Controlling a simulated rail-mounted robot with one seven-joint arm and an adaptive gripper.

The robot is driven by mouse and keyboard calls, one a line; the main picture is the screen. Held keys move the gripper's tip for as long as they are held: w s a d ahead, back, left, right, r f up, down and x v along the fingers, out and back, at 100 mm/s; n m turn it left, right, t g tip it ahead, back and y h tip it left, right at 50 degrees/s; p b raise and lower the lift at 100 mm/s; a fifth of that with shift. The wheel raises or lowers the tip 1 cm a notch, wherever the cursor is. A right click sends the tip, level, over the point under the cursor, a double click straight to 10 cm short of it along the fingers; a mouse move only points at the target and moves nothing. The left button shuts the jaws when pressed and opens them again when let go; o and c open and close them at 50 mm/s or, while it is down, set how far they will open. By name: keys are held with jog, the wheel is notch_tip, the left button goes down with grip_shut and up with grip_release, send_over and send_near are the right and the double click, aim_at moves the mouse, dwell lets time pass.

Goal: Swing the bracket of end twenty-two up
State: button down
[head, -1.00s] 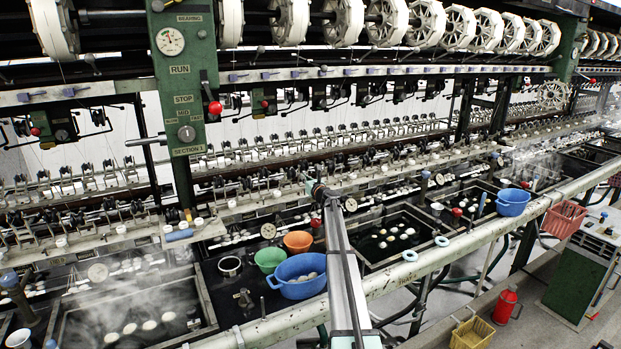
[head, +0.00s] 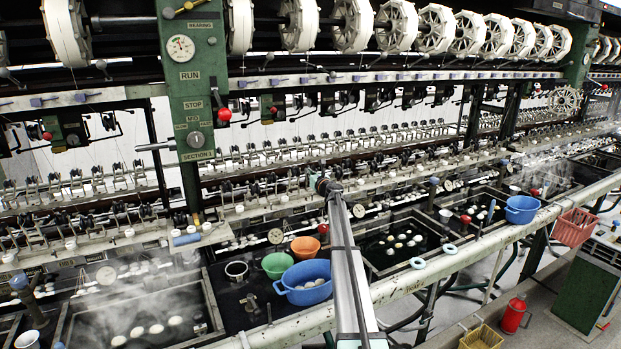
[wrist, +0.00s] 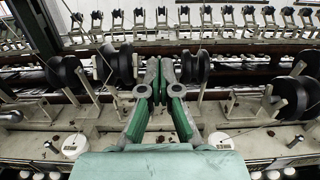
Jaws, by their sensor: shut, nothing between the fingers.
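My gripper (wrist: 160,75) has green fingers and is shut and empty in the wrist view. Its tips are among a row of reeling-end brackets with dark pulleys. One dark pulley (wrist: 122,64) is just left of the fingertips and another (wrist: 195,66) is just right; I cannot tell whether the fingers touch either. The fingers hide what lies directly behind them. More pulleys stand at far left (wrist: 66,74) and right (wrist: 290,98). No end number is readable, so I cannot tell which bracket is end twenty-two. In the head view my gripper is small at the arm's far end.
A row of smaller upper guides (wrist: 205,15) runs behind. White round buttons (wrist: 75,146) line the front ledge. In the head view, a blue bowl (head: 305,283), a green bowl (head: 277,266) and an orange bowl (head: 305,247) stand left of my arm. A steaming basin (head: 145,315) lies further left.

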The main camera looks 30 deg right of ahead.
jog(key=shift+w+r, duration=0.45)
jog(key=shift+w, duration=0.25)
jog(key=shift+w+r, duration=0.1)
jog(key=shift+w, duration=0.05)
dwell(0.4)
jog(key=s+r+p, duration=0.3)
jog(key=s+r, duration=0.2)
jog(key=s, duration=0.3)
jog(key=shift+s+a+r, duration=0.2)
jog(key=shift+a+r, duration=0.05)
